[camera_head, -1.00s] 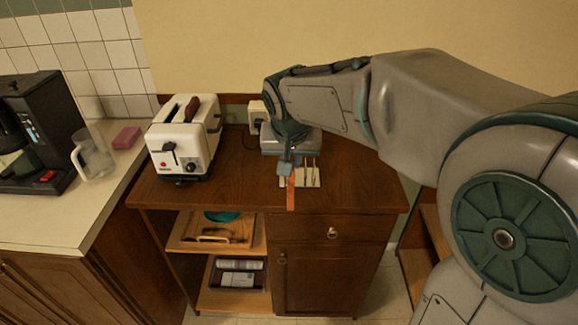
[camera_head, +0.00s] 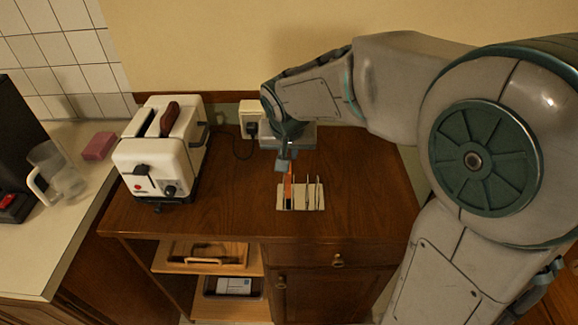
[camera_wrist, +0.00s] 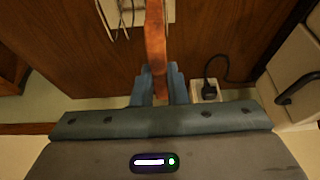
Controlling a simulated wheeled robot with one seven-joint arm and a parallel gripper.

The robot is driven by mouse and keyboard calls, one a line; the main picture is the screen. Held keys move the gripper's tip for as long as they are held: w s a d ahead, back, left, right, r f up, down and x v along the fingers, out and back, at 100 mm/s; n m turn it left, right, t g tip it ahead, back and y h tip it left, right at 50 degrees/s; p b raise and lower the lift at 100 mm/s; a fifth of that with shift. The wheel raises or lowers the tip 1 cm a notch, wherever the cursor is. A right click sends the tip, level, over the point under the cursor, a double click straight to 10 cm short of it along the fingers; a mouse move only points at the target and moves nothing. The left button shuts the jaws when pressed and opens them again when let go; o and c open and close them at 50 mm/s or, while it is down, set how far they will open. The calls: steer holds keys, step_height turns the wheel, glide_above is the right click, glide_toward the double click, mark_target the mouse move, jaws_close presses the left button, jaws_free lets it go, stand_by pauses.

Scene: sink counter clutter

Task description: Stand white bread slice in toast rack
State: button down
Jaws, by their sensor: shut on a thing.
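The bread slice (camera_head: 287,186) shows edge-on as a thin orange-brown strip. My gripper (camera_head: 284,163) is shut on it, and it hangs upright below the fingers. In the wrist view the slice (camera_wrist: 155,45) stands between the two blue-grey fingertips (camera_wrist: 156,88). The toast rack (camera_head: 314,206), a pale base with thin upright wires, sits on the wooden counter. The slice is at the left end of the rack in the head view. The rack (camera_wrist: 110,12) also shows in the wrist view. I cannot tell whether the slice's lower edge is between the wires or touches the base.
A white toaster (camera_head: 150,165) with a dark brown piece (camera_head: 169,119) showing at its top stands to the left. A wall socket (camera_head: 250,115) with a plug and cord is behind. A glass mug (camera_head: 60,172) and pink sponge (camera_head: 99,146) are farther left. Counter (camera_head: 230,215) around the rack is clear.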

steer(key=shift+f, duration=2.2)
steer(key=shift+f, duration=0.2)
steer(key=c, duration=1.4)
jaws_free()
steer(key=shift+c, duration=0.2)
steer(key=shift+r, duration=0.15)
